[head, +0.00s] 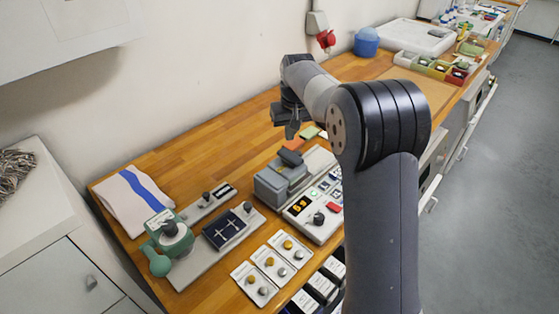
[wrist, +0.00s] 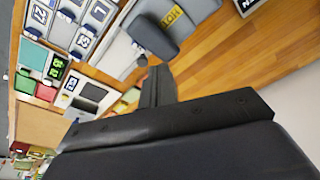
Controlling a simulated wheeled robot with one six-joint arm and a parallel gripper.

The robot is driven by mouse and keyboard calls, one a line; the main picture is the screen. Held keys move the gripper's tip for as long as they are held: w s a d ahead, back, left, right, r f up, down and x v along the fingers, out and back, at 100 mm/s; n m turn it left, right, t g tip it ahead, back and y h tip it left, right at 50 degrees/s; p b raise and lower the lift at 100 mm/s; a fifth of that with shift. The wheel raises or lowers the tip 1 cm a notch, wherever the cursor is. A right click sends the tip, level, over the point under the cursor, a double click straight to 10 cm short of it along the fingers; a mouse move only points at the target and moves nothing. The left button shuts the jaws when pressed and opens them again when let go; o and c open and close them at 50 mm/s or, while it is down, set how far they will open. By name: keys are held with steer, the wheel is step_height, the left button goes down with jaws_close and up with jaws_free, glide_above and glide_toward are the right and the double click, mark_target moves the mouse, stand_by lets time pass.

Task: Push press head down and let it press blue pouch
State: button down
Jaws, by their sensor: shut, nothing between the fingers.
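The heat press (head: 276,183) is a grey machine at the middle of the bench in the head view. Its press head (head: 290,158) is dark grey and seems raised and tilted; it also shows in the wrist view, a grey block (wrist: 165,25) with a yellow "HOT" label. My gripper (head: 291,132) is shut and empty, above and behind the press, apart from it. The shut fingers show in the wrist view (wrist: 158,85). I cannot make out a blue pouch on the press. A dark navy flat piece (head: 226,228) lies on the grey board to the left.
A control panel (head: 318,205) with a lit display and coloured buttons adjoins the press. A green-handled device (head: 168,238) and a white cloth with a blue stripe (head: 135,200) are at left. White cards with knobs (head: 270,262) lie in front. Bare wood lies behind the press.

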step_height(320, 180, up, 8)
steer(key=p, duration=0.3)
steer(key=shift+f, duration=0.25)
stand_by(0.3)
steer(key=shift+f+b, duration=1.8)
steer(key=shift+f, duration=2.05)
